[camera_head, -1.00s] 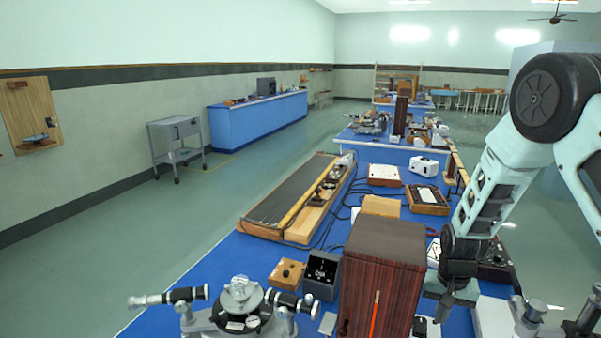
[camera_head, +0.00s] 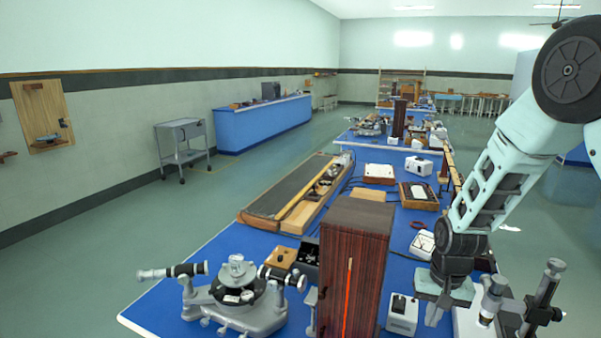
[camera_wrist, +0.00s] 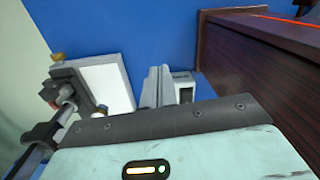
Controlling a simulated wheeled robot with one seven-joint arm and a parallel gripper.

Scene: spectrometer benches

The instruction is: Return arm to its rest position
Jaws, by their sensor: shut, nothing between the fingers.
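My arm reaches down from the upper right in the head view. My gripper (camera_head: 434,315) points down over the blue bench, to the right of the dark wooden cabinet (camera_head: 355,265). In the wrist view my two grey fingers (camera_wrist: 158,86) lie together, shut and empty. The cabinet's side shows at the right of the wrist view (camera_wrist: 265,62), apart from the fingers. A small white box with a dark top (camera_head: 402,312) stands on the bench just left of my gripper.
A spectrometer (camera_head: 235,295) stands left of the cabinet. Another instrument with a white base (camera_head: 470,322) and metal posts is close to the right of my gripper. A long wooden apparatus (camera_head: 295,195) and several meters lie farther back. Open floor (camera_head: 110,255) is at left.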

